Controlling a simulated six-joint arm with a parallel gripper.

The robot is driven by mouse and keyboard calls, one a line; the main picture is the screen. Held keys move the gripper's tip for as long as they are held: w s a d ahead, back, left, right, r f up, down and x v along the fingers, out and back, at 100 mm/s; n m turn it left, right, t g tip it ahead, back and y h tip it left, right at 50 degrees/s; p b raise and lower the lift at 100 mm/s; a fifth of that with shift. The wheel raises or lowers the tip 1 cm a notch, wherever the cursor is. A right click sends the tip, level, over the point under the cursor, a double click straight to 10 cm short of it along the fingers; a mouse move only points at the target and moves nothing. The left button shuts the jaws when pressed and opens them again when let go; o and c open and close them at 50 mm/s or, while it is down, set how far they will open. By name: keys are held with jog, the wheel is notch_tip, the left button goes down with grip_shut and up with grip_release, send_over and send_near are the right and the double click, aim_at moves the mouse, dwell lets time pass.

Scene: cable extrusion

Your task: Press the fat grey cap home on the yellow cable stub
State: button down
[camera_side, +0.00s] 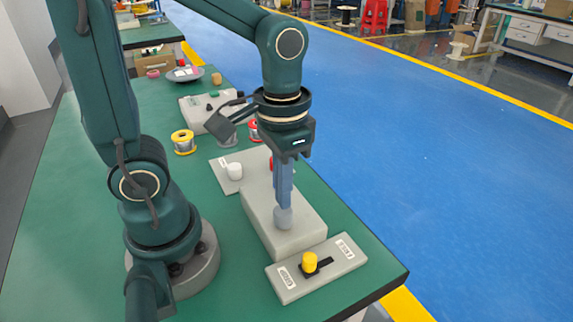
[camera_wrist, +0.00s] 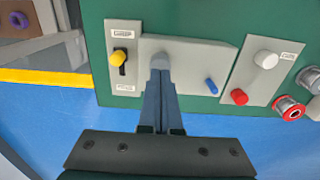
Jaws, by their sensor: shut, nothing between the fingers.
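The fat grey cap (camera_side: 284,218) stands on the pale grey block (camera_side: 258,222), near the end by the yellow knob. It also shows in the wrist view (camera_wrist: 160,60), just beyond my fingertips. My gripper (camera_side: 284,205) points down with its fingers together and empty, its tips right at the top of the cap. I cannot tell whether they touch it. In the wrist view the shut fingers (camera_wrist: 159,76) partly cover the cap. I see no yellow stub at the cap; whether one is inside is hidden. A blue stub (camera_wrist: 211,85) stands farther along the block.
A yellow knob (camera_side: 309,262) sits in a black slot on a labelled panel (camera_side: 338,263) beside the block. Another panel carries a white knob (camera_side: 235,170) and a red knob (camera_wrist: 238,97). Wire spools (camera_side: 184,142) stand farther back. Green table is clear left of the block.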

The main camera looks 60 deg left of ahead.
jog(key=shift+f, duration=1.15)
dwell(0.9)
dwell(0.3)
jog(key=shift+r, duration=3.5)
